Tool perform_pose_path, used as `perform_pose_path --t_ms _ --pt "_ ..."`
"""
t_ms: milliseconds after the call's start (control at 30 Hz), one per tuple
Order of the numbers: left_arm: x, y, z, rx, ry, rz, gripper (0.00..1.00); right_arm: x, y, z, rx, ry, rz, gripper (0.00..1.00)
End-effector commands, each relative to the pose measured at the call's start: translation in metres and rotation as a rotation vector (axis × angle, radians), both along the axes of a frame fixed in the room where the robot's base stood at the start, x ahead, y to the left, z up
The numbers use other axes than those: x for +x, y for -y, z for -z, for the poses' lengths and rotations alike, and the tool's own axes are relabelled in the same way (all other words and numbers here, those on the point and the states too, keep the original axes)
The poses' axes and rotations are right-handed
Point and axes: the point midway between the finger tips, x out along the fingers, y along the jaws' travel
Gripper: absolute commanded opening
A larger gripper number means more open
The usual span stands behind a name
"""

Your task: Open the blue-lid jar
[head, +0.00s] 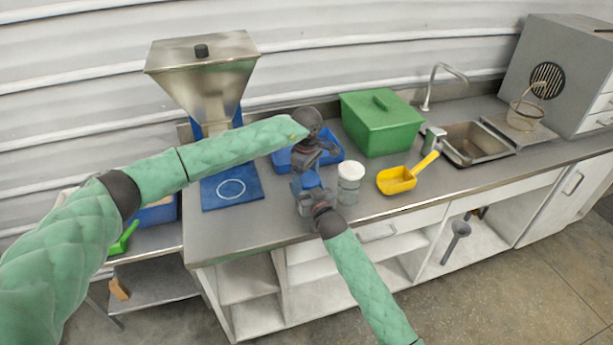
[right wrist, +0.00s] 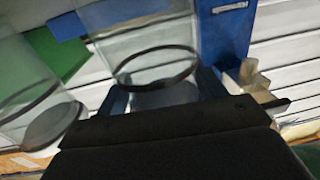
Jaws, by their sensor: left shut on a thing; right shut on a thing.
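The blue-lid jar is mostly hidden in the head view; its blue lid (head: 311,181) shows between my two grippers. Its clear body (right wrist: 150,45) fills the middle of the right wrist view, with a dark ring around it. My left gripper (head: 308,174) comes down from above and is shut on the blue lid. My right gripper (head: 314,196) reaches in from the front and is shut on the jar's body; it also shows in the right wrist view (right wrist: 160,92). Whether the lid is still seated on the jar cannot be made out.
A clear jar with a white lid (head: 351,172) stands close to the right. A yellow scoop (head: 397,180), a green lidded box (head: 383,125) and a sink (head: 475,145) are further right. A blue tray (head: 282,160) lies behind. A metal hopper (head: 205,80) and blue mat (head: 232,188) are left.

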Motion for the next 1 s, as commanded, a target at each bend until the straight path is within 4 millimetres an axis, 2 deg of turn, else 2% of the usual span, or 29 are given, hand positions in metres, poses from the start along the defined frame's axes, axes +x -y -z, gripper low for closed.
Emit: perform_pose_path --t_ms 400,600,767,1000 --pt "0.0004 -0.0001 -0.0005 0.0 0.001 -0.587 0.49 0.0001 0.0004 0.0005 0.0 -0.001 0.0 0.06" --pt "0.0006 0.0 -0.001 0.0 0.002 -0.811 0.49 -0.0001 0.0003 0.0004 0.0 -0.001 0.0 0.06" --pt "0.0007 0.0 -0.0012 0.0 0.002 -0.883 0.49 -0.0002 0.0 0.0005 0.0 -0.001 0.0 0.06" --pt "0.0008 0.0 -0.0012 0.0 0.002 -0.888 0.49 -0.0004 -0.0003 0.0005 0.0 0.0 0.0 0.06"
